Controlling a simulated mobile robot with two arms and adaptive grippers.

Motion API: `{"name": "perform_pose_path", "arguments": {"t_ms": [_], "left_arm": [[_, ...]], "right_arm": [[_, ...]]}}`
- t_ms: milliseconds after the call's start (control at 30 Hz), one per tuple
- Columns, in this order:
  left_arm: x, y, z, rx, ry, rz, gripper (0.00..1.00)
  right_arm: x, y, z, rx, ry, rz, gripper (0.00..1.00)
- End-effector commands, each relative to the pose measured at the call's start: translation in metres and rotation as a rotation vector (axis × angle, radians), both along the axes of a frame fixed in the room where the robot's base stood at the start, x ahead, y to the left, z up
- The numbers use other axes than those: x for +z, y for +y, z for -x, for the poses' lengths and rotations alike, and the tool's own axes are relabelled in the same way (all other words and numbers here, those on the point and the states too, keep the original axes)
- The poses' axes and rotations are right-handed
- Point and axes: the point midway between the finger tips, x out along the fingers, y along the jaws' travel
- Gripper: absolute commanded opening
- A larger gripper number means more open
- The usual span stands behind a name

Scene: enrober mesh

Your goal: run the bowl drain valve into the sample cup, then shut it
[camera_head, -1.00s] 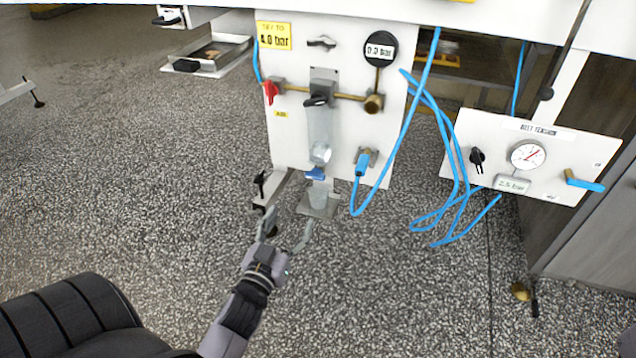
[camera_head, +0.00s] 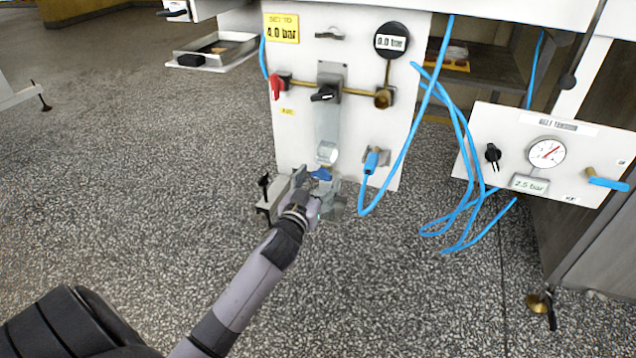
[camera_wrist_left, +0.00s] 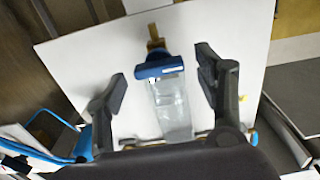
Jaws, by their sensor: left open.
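The clear bowl (camera_head: 326,153) hangs low on the white panel, with the blue drain valve (camera_head: 321,173) at its bottom end. In the left wrist view, the blue drain valve (camera_wrist_left: 158,67) sits at the end of the bowl (camera_wrist_left: 172,108), with a brass outlet (camera_wrist_left: 154,38) beyond it. My left gripper (camera_head: 317,186) is open at the valve. Its fingers (camera_wrist_left: 163,82) stand on either side of the valve and bowl, apart from both. I cannot make out the sample cup; my gripper covers much of the area below the valve. My right gripper is not in view.
The panel carries a red lever (camera_head: 276,87), a black knob (camera_head: 325,94) and a round gauge (camera_head: 392,41). Blue hoses (camera_head: 462,150) hang to the right, near a second panel (camera_head: 489,123). A bracket (camera_head: 266,200) stands left of my gripper. The speckled floor is clear at left.

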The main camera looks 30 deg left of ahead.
Motion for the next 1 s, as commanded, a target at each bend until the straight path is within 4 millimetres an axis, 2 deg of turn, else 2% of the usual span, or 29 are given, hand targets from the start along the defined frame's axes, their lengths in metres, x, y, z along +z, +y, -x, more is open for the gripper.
{"name": "perform_pose_path", "arguments": {"t_ms": [167,867,1000], "left_arm": [[-0.0001,-0.0001,0.0002,0.0,0.001,0.0,0.63],[-0.0004,-0.0003,0.0004,0.0,0.001,0.0,0.17],[-0.0003,-0.0004,0.0005,0.0,0.002,-0.003,0.15]], "right_arm": [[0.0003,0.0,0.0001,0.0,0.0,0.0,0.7],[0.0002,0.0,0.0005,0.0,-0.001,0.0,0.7],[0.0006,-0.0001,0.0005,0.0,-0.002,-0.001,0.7]]}}
